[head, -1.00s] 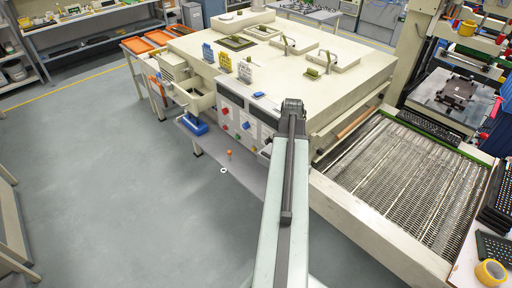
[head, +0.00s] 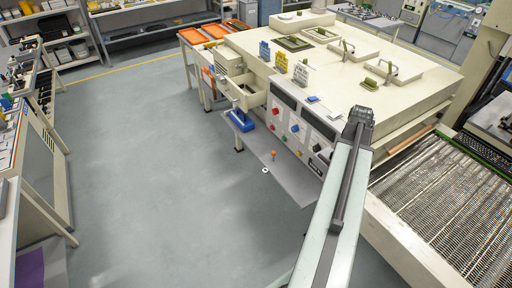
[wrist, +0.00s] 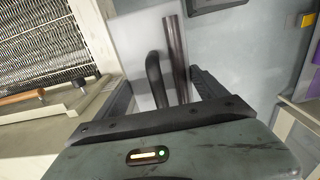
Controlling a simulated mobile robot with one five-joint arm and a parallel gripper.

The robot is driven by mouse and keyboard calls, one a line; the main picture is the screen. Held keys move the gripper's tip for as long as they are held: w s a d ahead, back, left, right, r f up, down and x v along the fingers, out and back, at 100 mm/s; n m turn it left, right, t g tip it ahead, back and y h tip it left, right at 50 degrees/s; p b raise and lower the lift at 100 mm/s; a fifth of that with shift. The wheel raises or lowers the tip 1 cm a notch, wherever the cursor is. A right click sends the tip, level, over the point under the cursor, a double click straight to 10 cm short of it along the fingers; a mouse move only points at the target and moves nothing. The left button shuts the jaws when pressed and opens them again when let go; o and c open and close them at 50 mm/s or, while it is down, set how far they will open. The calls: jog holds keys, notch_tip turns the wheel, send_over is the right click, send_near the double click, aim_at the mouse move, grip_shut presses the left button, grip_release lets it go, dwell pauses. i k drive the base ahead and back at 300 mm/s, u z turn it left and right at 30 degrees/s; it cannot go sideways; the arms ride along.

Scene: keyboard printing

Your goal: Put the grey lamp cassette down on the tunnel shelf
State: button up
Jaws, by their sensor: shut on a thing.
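In the wrist view my gripper (wrist: 157,77) has its two dark fingers either side of a black curved handle and a dark rod. A pale grey flat panel (wrist: 140,35) lies behind them and looks like the grey lamp cassette, though I cannot tell its full outline. The gripper is shut on it. In the head view my arm hides the gripper and its load. A grey shelf (head: 265,165) runs low along the front of the cream tunnel (head: 420,65). An orange knob and a small white ring show on or by the shelf.
A slatted conveyor (head: 450,200) stands right of my arm. An open drawer (head: 245,95) juts from the tunnel's left end, with a blue object (head: 242,120) below it. Benches line the left edge. The grey floor (head: 150,170) between is clear.

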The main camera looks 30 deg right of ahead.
aim_at(294, 187)
jog(key=i, duration=0.85)
jog(key=z, duration=0.05)
